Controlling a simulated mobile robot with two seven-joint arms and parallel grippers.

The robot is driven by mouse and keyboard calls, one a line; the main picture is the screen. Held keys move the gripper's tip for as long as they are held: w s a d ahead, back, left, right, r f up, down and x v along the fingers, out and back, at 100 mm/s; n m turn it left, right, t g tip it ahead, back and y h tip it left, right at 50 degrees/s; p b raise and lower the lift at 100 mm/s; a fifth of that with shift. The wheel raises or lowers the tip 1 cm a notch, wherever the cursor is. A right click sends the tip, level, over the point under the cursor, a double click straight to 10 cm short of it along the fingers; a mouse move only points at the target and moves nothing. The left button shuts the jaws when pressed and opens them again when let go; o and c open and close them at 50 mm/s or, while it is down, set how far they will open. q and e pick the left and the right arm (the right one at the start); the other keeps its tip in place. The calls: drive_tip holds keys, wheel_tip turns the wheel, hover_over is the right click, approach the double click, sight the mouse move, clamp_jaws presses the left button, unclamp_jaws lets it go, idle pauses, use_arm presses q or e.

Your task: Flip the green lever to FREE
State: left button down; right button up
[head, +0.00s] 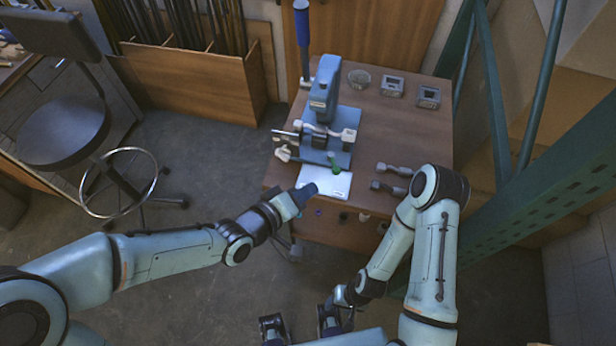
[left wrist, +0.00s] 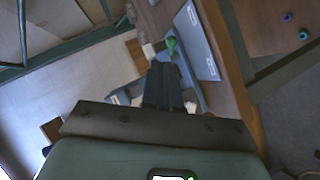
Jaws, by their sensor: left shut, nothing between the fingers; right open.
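The green lever (head: 335,167) is a small piece at the front of the blue press (head: 323,100) on the wooden table. In the left wrist view the green lever (left wrist: 171,45) shows just beyond my fingertips; I cannot read any FREE marking. My left gripper (head: 308,190) is shut and empty, over the table's front edge near a white plate (head: 327,184), below and left of the lever and apart from it in the head view. Its closed fingers also show in the left wrist view (left wrist: 165,72). My right gripper (head: 299,323) is open and low in front of the table.
On the table (head: 405,125) stand a glass dish (head: 359,78) and two small grey boxes (head: 391,86) at the back. A green metal frame (head: 540,190) rises at the right, a stool (head: 63,132) at the left.

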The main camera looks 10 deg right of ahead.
use_arm(q)
drive_tip(key=shift+s+a+r, duration=0.3)
drive_tip(key=shift+s, duration=0.3)
drive_tip(key=shift+s+a+r, duration=0.25)
drive_tip(key=shift+s, duration=0.35)
